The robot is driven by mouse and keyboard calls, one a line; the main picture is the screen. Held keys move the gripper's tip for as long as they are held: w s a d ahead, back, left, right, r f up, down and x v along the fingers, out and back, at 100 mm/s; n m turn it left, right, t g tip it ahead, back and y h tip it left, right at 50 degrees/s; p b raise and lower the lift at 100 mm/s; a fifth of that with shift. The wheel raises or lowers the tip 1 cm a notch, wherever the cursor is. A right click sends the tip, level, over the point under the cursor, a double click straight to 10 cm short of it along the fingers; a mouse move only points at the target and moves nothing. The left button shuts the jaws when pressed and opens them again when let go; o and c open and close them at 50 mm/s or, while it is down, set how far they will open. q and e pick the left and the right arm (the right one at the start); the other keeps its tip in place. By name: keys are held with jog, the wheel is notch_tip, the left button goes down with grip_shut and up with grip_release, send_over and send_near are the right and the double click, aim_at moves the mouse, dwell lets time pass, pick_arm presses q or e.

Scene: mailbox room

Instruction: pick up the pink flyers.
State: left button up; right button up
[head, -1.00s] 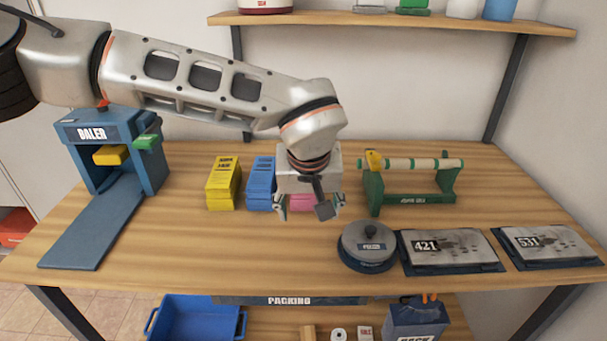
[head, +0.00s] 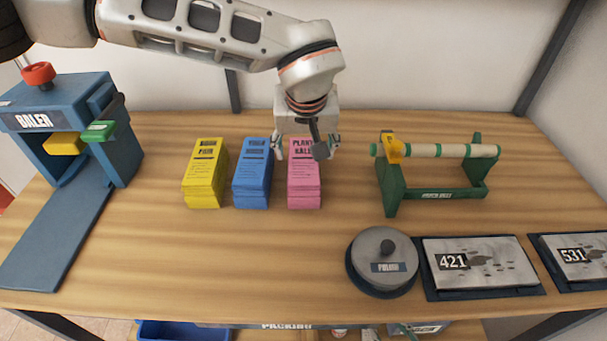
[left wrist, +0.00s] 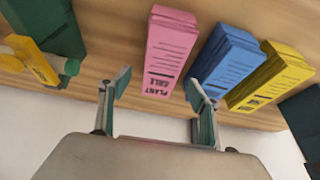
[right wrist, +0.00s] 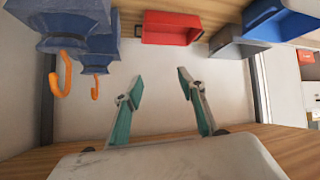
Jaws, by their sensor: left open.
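The pink flyers (head: 304,184) are a stack on the wooden table, right of the blue and yellow stacks. They also show in the left wrist view (left wrist: 170,48), beyond my fingertips. My left gripper (head: 308,152) is open over the far end of the pink stack, with one finger on each side of it in the head view. In the left wrist view the open left gripper (left wrist: 157,85) has nothing between its fingers. I cannot tell its exact height above the stack. My right gripper (right wrist: 160,78) is open and empty in the right wrist view, and is out of the head view.
Blue flyers (head: 253,178) stand close left of the pink stack, then yellow flyers (head: 205,178). A green roll holder (head: 435,190) is to the right. A round grey-lidded pot (head: 383,258) and the 421 plate (head: 485,262) are at the front right. A blue baler (head: 75,130) stands left.

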aim_at(303, 159)
pick_arm(q)
jog(key=x, duration=0.4)
jog(key=shift+a+f, duration=0.15)
jog(key=shift+f, duration=0.2)
jog(key=shift+w+f, duration=0.15)
grip_shut()
pick_arm(e)
jog(key=shift+w+d+r, duration=0.15)
jog(key=shift+w+r, duration=0.2)
jog(key=shift+w, duration=0.35)
jog(key=shift+s, duration=0.15)
